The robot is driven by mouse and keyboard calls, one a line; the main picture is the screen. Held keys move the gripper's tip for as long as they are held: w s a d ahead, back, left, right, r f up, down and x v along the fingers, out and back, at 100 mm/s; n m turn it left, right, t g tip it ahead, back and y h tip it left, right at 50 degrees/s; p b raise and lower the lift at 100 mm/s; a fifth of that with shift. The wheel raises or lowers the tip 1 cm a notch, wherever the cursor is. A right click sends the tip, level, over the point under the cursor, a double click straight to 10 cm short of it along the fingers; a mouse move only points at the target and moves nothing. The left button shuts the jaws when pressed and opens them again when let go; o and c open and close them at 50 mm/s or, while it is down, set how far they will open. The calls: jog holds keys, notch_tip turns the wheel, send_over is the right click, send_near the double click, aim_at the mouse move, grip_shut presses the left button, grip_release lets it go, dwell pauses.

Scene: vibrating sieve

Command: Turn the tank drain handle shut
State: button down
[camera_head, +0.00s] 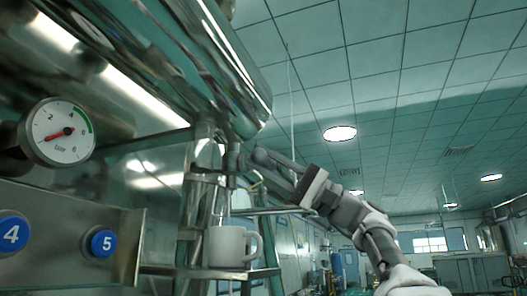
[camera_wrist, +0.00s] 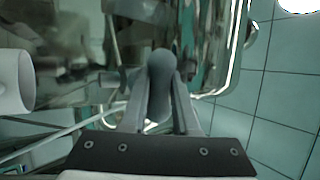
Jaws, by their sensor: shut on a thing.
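The drain handle is a grey, rounded lever under the shiny metal tank (camera_head: 235,75). In the wrist view the handle (camera_wrist: 161,65) stands between the two fingers of my gripper (camera_wrist: 160,88), which touch it on both sides. In the head view my gripper (camera_head: 258,166) reaches in from the right and is closed around the handle, near the valve pipe below the tank. The handle's far end and its joint to the valve are partly hidden by the fingers and hard to make out.
A white mug (camera_head: 228,247) stands on a metal shelf (camera_head: 215,272) below the valve; it also shows at the left in the wrist view (camera_wrist: 10,82). A dial gauge (camera_head: 58,132) and blue buttons 4 (camera_head: 13,234) and 5 (camera_head: 101,242) are at left. Open room lies right.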

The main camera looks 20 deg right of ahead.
jog(key=shift+n, duration=0.5)
jog(key=c, duration=0.7)
grip_release()
jog(key=b+v, duration=0.3)
jog(key=v, duration=1.4)
jog(key=shift+d+r, duration=0.1)
jog(key=shift+d, duration=0.25)
jog(key=shift+w, duration=0.1)
